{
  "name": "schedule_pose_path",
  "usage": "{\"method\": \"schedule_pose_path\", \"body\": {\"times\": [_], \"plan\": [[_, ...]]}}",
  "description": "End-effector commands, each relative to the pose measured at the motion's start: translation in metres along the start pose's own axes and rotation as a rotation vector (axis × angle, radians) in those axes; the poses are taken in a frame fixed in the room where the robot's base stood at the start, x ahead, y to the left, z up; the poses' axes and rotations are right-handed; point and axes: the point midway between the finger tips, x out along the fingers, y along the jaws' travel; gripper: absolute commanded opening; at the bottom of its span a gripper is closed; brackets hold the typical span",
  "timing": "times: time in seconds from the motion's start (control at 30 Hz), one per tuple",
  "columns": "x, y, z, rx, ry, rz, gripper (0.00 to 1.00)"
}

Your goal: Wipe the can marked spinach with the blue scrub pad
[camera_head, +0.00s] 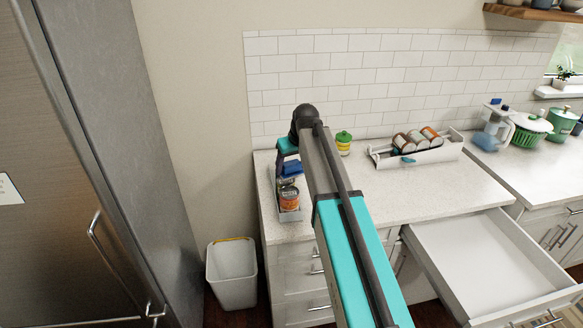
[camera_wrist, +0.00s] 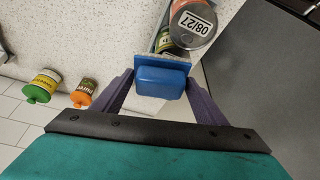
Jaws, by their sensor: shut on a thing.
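My gripper (camera_head: 289,165) is over the left end of the counter, shut on the blue scrub pad (camera_head: 291,169). The blue pad (camera_wrist: 162,80) sits between the two purple fingers in the wrist view. An orange-labelled can (camera_head: 289,199) stands in a narrow grey tray (camera_head: 291,215) just below the pad in the head view. I cannot read spinach on any label, and whether pad and can touch is unclear.
A white rack (camera_head: 425,156) holding several cans lies on the counter at right. A green-lidded jar (camera_head: 343,143) stands by the wall. An open drawer (camera_head: 485,268) juts out front right. A fridge (camera_head: 75,170) and a bin (camera_head: 232,275) are at left.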

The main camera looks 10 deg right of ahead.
Motion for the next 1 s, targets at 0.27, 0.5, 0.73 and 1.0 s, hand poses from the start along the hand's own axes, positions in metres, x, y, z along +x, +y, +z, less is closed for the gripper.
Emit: {"method": "schedule_pose_path", "body": {"times": [0.27,0.5,0.73,1.0], "plan": [[-0.019,0.0,-0.008,0.0,0.001,0.0,0.45],[-0.033,0.0,-0.014,0.0,0.001,0.0,0.45],[-0.036,0.0,-0.015,0.0,0.001,0.0,0.45],[-0.037,0.0,-0.015,0.0,0.001,0.0,0.45]]}}
